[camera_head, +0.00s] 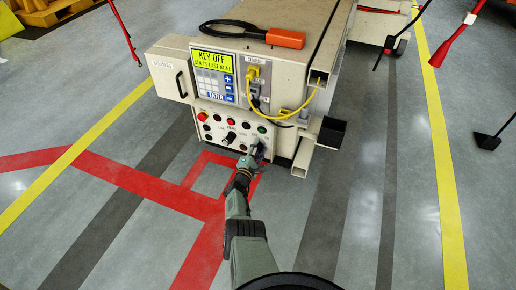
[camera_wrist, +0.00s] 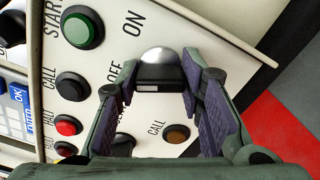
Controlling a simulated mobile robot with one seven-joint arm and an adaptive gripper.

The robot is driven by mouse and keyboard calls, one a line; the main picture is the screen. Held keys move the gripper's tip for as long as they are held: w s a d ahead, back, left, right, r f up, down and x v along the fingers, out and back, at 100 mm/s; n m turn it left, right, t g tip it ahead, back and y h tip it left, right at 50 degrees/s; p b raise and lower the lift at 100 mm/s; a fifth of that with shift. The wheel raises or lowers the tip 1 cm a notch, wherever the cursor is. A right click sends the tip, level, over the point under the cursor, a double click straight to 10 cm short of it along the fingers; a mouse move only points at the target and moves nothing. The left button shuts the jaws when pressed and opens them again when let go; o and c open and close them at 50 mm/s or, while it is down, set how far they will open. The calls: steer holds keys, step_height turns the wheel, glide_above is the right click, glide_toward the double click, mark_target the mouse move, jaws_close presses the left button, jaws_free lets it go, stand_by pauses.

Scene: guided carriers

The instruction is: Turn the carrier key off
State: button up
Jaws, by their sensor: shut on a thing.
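The carrier key (camera_wrist: 160,68) is a silver, rounded knob with a black lower part in the wrist view. In the head view my gripper (camera_head: 258,150) is at the lower right of the carrier's panel (camera_head: 215,140) and hides the key. The carrier's display (camera_head: 215,60) is yellow-green and reads KEY OFF on its top line.
A green button (camera_wrist: 82,28), a red button (camera_wrist: 68,125) and an amber one (camera_wrist: 177,133) are near my fingers. A yellow cable (camera_head: 290,112) hangs at the panel's right. An orange-handled black loop (camera_head: 284,38) lies on the carrier's top. The floor in front is clear.

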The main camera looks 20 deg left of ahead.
steer(key=shift+n, duration=0.6)
steer(key=o, duration=1.2)
steer(key=shift+c, duration=0.2)
